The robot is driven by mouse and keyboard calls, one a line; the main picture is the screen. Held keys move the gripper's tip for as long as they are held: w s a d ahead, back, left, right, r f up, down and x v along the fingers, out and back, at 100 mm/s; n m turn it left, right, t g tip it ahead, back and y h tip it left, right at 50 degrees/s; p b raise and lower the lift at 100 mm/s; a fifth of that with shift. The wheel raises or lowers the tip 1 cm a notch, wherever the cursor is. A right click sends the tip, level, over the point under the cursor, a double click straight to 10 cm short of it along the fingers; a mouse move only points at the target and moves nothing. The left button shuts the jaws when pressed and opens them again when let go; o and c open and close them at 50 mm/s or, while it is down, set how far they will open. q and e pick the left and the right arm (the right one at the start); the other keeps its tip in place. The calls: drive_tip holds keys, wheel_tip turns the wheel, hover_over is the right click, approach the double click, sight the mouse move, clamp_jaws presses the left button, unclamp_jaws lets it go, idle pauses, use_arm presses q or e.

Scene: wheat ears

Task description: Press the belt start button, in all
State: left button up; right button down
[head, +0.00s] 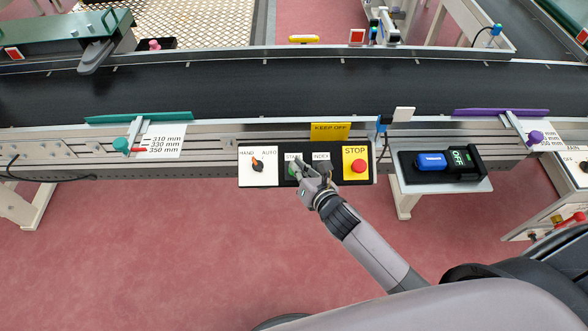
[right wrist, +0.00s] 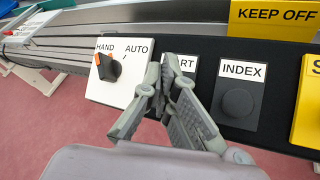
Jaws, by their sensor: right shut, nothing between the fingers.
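The control panel (head: 282,180) is on the near side of the belt. Its START plate (head: 291,158) carries a green button (head: 292,171), mostly hidden by my right gripper (head: 300,168). In the right wrist view my gripper (right wrist: 160,78) is shut and empty, with its fingertips over the START plate (right wrist: 188,64), where only "ART" can be read. The button is hidden there, so contact cannot be told. The dark INDEX button (right wrist: 238,103) is to the right of the fingers. My left gripper is not in view.
A HAND/AUTO selector (head: 257,165) is left of START and a red STOP button (head: 358,166) is to the right. A yellow KEEP OFF sign (head: 330,131) is above. The dark belt (head: 230,88) runs across behind. A tray with a blue item (head: 431,160) is further right.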

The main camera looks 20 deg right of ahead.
drive_tip(key=shift+w+f, duration=0.1)
drive_tip(key=shift+f, duration=0.05)
idle(0.4)
drive_tip(key=shift+w+d+f, duration=0.1)
drive_tip(key=shift+w+f, duration=0.05)
drive_tip(key=shift+f, duration=0.1)
